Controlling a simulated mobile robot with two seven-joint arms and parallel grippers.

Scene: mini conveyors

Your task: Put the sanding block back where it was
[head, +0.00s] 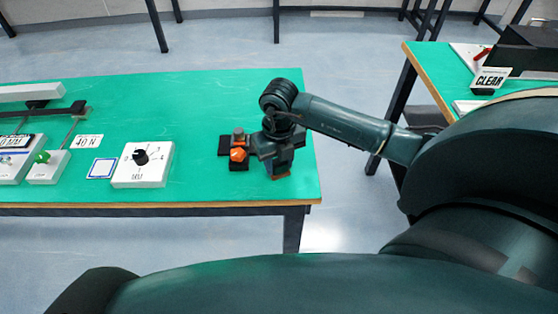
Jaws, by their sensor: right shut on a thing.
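My right gripper (280,168) is near the right end of the green table and points down. It is shut on a small brown block, which I take to be the sanding block (281,176). Only the block's lower edge shows below the fingers; the rest is hidden. I cannot tell whether the block touches the table top or is just above it. My left gripper is not in view.
A dark fixture with an orange knob (237,154) stands just left of my right gripper. A white dial box (142,165), a blue-framed square (101,168) and a "40 N" card (87,141) lie farther left. The green table (200,100) is clear behind. A second table (432,62) is at right.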

